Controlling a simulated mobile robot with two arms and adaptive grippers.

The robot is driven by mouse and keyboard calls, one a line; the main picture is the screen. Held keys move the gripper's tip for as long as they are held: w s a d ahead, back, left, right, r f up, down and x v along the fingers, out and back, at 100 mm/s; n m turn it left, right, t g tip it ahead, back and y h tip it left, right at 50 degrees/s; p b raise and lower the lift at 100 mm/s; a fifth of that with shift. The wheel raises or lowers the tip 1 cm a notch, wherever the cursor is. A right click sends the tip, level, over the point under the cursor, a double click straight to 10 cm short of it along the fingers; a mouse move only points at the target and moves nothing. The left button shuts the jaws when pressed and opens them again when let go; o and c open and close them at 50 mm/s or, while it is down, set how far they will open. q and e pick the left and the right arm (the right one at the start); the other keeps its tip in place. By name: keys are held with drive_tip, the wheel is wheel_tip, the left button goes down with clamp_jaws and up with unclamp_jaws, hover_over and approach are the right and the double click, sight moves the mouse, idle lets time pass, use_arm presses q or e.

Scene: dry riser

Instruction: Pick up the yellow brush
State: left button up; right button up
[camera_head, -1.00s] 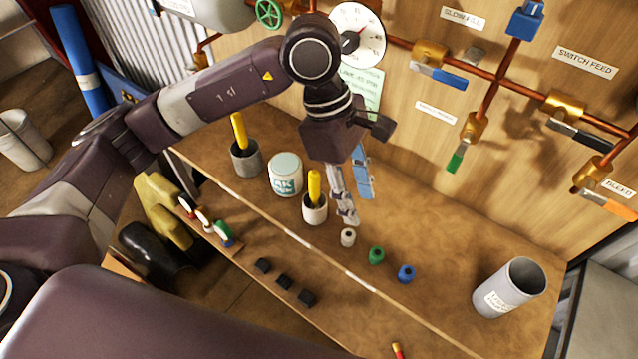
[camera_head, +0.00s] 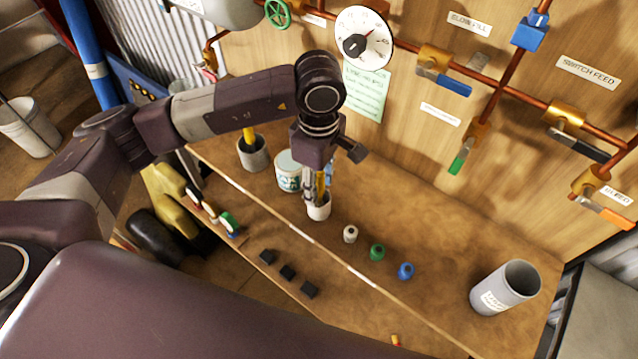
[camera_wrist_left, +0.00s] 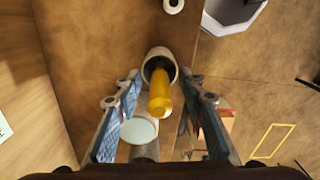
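A brush with a yellow handle (camera_head: 320,184) stands in a small white cup (camera_head: 319,211) on the wooden bench. Its bristles are hidden. The yellow handle (camera_wrist_left: 160,97) also shows in the left wrist view, rising from the cup (camera_wrist_left: 158,60) toward the camera. My left gripper (camera_head: 317,190) is over the cup with its fingers pointing down. In the left wrist view the left gripper (camera_wrist_left: 160,84) is open, one blue-padded finger on each side of the handle, with gaps visible. Another yellow handle (camera_head: 249,136) stands in a grey cup (camera_head: 252,155). My right gripper is not in view.
A white tin (camera_head: 287,172) stands close behind the white cup. White (camera_head: 350,233), green (camera_head: 377,251) and blue (camera_head: 405,270) small pieces lie to its right. A grey canister (camera_head: 505,290) stands at the right. A panel with pipes and valves rises behind the bench.

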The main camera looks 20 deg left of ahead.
use_arm(q)
clamp_jaws()
drive_tip(key=shift+r, duration=0.1)
idle(0.3)
drive_tip(key=shift+w+r, duration=0.1)
drive_tip(key=shift+r, duration=0.45)
wheel_tip(320, 180, up, 10)
drive_tip(key=b, duration=0.3)
drive_tip(key=shift+f, duration=0.15)
wheel_tip(320, 180, up, 9)
